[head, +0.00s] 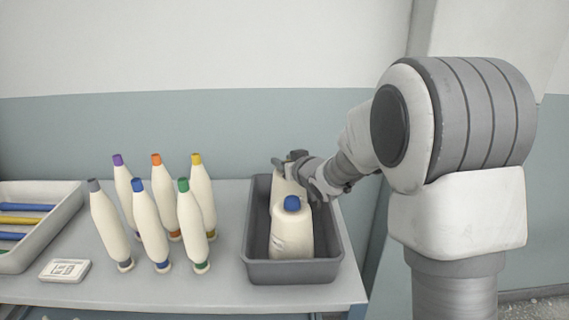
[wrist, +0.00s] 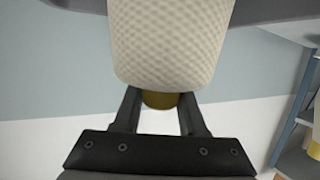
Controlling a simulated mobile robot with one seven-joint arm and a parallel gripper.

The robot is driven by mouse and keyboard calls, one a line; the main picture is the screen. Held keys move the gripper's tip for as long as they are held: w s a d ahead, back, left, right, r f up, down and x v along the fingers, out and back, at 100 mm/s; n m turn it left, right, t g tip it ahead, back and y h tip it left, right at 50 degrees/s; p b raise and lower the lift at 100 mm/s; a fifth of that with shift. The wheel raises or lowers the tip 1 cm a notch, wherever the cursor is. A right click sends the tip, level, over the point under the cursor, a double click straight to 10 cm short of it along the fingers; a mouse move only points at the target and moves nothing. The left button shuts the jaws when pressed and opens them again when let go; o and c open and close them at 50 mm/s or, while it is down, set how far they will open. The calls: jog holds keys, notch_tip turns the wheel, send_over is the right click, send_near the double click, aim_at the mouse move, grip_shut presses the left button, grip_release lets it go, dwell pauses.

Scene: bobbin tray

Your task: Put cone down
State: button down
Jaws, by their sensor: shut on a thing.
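A cream cone (head: 284,184) stands roughly upright inside the grey tray (head: 296,273), behind a second cream cone (head: 291,235) with a blue top. My gripper (head: 286,160) is at the top of the rear cone. In the wrist view, the two fingers of my gripper (wrist: 160,101) are shut on the cone's olive-yellow tip, and its cream, dimpled body (wrist: 172,45) extends away from them. The lower part of the held cone is hidden by the front cone, so I cannot tell whether it touches the tray floor.
Several tall cream bobbins (head: 150,225) with coloured tips stand on the table left of the tray. A white label card (head: 65,270) and a light bin (head: 40,250) with coloured rods are farther left. The tray's right wall is near the table's right edge.

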jog(key=shift+f, duration=0.1)
jog(key=shift+c, duration=2.3)
grip_release()
